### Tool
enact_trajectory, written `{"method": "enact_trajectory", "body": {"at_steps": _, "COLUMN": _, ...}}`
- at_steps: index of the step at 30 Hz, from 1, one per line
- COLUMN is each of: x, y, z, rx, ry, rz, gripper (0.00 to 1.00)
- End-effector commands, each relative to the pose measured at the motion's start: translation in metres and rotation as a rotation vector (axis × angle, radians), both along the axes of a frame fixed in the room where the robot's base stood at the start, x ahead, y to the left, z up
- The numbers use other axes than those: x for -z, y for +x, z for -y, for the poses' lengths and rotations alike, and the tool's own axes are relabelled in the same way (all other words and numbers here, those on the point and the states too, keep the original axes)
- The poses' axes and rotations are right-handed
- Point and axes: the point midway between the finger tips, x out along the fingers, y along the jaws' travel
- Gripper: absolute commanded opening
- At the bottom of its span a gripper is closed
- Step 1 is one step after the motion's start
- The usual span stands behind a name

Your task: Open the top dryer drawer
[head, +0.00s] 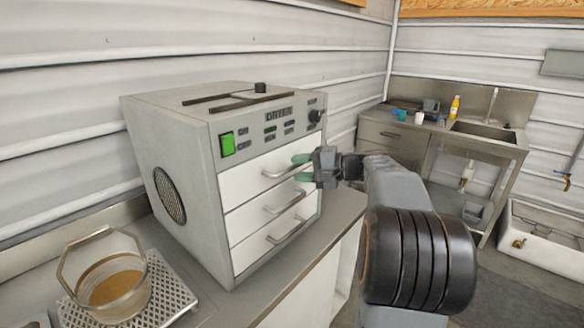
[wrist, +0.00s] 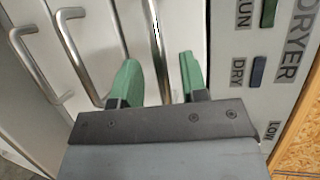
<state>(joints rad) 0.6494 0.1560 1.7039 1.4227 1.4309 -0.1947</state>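The dryer (head: 170,125) is a grey box with a control panel above three white drawers, all closed. The top drawer (head: 243,182) has a silver bar handle (head: 280,174). My gripper (head: 301,168) is at the right end of this handle, with green fingers pointing toward the drawer face. In the wrist view my gripper (wrist: 158,78) is open, and the top handle (wrist: 157,50) runs between the two fingers with gaps visible on both sides. The handle's near end is hidden behind the gripper body.
A sink bench (head: 400,138) is at the back right. Space in front of the drawers is mostly free.

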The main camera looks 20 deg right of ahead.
Motion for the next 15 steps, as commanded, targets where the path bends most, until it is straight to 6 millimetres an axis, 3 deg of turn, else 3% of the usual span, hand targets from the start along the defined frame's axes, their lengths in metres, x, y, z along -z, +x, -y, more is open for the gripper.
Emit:
{"method": "enact_trajectory", "body": {"at_steps": 6, "x": 0.004, "y": 0.014, "z": -0.015, "rx": -0.002, "ry": 0.000, "rz": 0.000, "gripper": 0.40}}
{"method": "enact_trajectory", "body": {"at_steps": 15, "x": 0.005, "y": 0.018, "z": -0.020, "rx": 0.000, "ry": -0.001, "rz": -0.001, "gripper": 0.40}}
